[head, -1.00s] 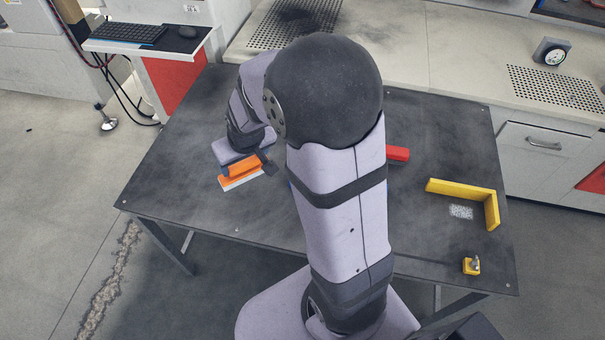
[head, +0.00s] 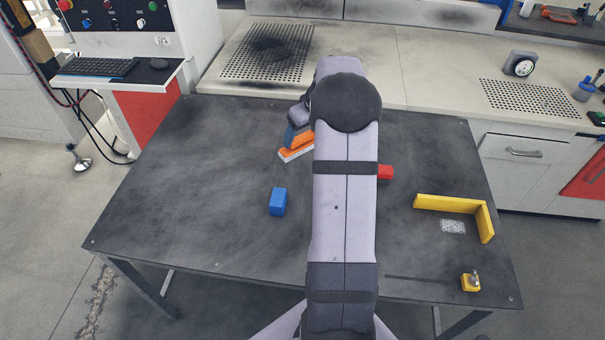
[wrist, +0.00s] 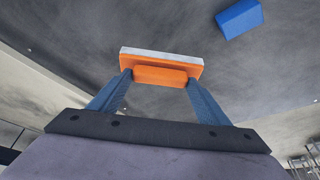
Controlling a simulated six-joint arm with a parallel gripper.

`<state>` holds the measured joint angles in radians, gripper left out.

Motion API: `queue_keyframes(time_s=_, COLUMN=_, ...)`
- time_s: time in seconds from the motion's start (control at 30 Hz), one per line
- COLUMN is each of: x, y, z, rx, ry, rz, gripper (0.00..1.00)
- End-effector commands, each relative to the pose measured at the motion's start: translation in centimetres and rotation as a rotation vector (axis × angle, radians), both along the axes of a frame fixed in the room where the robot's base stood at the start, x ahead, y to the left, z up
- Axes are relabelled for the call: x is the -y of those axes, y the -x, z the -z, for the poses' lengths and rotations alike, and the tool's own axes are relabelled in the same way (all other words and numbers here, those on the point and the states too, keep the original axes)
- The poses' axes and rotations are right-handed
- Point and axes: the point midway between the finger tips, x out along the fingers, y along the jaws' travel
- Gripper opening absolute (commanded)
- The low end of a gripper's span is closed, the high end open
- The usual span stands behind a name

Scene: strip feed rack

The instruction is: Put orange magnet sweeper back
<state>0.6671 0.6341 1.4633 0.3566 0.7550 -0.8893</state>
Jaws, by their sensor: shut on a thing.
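The orange magnet sweeper (head: 299,144) is an orange block with a pale grey strip along one long edge. In the wrist view the sweeper (wrist: 162,66) sits between the two blue fingers of my gripper (wrist: 160,82), which is shut on its narrower orange part. In the head view my gripper (head: 292,134) shows only in part left of my arm, with the sweeper in it over the back middle of the table. The sweeper appears raised, but its height is hard to tell.
A blue block (head: 278,201) stands on the dark table (head: 185,190), left of my arm. A yellow L-shaped bracket (head: 450,204), a speckled patch (head: 453,227) and a small yellow clamp-like piece (head: 471,282) are at right. The table's left side is clear.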

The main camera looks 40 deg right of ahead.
Motion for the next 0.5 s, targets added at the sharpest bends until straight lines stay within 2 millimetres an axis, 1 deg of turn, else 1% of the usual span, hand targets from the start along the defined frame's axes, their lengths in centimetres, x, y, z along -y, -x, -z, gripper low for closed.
queue_keyframes(time_s=0.1, x=0.5, y=0.0, z=-0.1, rx=0.002, ry=0.001, rz=-0.002, gripper=0.52)
queue_keyframes(time_s=0.23, x=0.5, y=0.0, z=0.4, rx=0.001, ry=0.000, rz=-0.002, gripper=0.52)
queue_keyframes(time_s=0.37, x=0.4, y=0.1, z=2.0, rx=-0.002, ry=-0.001, rz=-0.003, gripper=0.52)
queue_keyframes(time_s=0.5, x=0.4, y=0.1, z=4.2, rx=-0.002, ry=-0.001, rz=-0.002, gripper=0.52)
